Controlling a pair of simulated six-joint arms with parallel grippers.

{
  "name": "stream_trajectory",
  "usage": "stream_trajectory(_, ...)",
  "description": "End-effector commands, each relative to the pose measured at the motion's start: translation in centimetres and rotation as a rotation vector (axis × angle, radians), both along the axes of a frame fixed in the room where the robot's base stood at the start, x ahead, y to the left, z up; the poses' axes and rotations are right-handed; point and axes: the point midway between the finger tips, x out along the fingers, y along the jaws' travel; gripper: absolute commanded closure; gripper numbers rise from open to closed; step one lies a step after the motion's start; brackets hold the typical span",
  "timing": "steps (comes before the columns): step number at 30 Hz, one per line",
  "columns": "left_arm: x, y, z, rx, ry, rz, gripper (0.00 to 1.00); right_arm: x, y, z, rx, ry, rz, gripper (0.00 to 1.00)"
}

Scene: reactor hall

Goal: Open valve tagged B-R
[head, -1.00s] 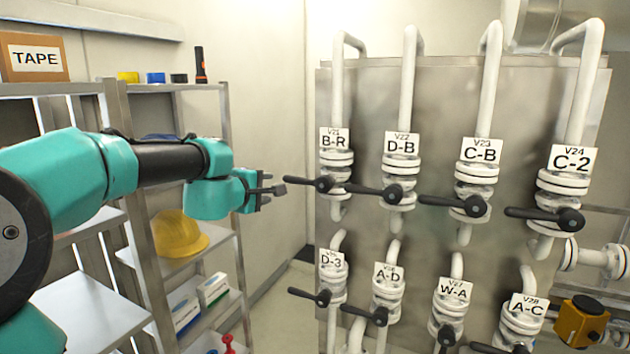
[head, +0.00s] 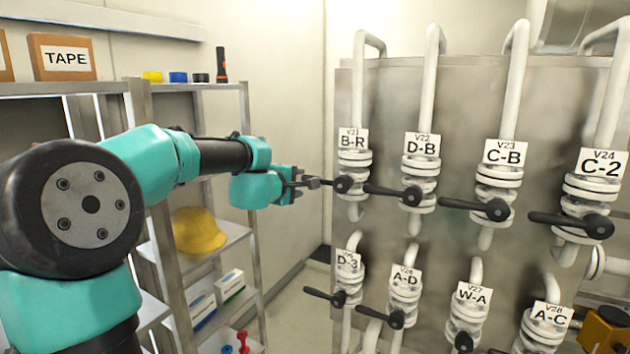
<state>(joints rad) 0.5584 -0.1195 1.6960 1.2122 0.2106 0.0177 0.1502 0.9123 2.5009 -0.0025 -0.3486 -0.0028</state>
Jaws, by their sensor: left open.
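The valve tagged B-R (head: 354,139) is at the upper left of the pipe panel, white with a black lever (head: 343,184). Its lever points left, roughly level, across the vertical pipe. My left gripper (head: 306,183) is open at the lever's left end, its jaws at the lever's tip. I cannot tell whether the fingers touch the lever. My right gripper is not in view.
Valve D-B (head: 422,144) stands just right, its lever reaching left toward B-R. Valve D-3 (head: 348,261) is below. A shelf with a yellow hard hat (head: 198,230) and a tape box (head: 62,58) stands left.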

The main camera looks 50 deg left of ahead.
Motion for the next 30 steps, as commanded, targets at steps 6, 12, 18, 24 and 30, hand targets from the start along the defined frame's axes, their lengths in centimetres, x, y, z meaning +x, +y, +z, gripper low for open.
stream_trajectory(6,3.3,1.1,-0.8,0.000,0.001,-0.001,0.51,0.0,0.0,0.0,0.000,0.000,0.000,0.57)
stream_trajectory(12,6.2,2.0,-1.4,0.000,0.001,-0.002,0.51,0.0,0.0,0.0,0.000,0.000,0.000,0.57)
stream_trajectory(18,8.8,2.8,-1.9,0.001,0.001,0.000,0.51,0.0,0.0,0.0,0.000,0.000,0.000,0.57)
stream_trajectory(24,10.0,3.3,-2.1,0.000,0.000,0.000,0.51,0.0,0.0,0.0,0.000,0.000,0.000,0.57)
stream_trajectory(30,10.1,3.3,-2.1,0.000,0.000,0.000,0.51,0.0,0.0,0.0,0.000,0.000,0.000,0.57)
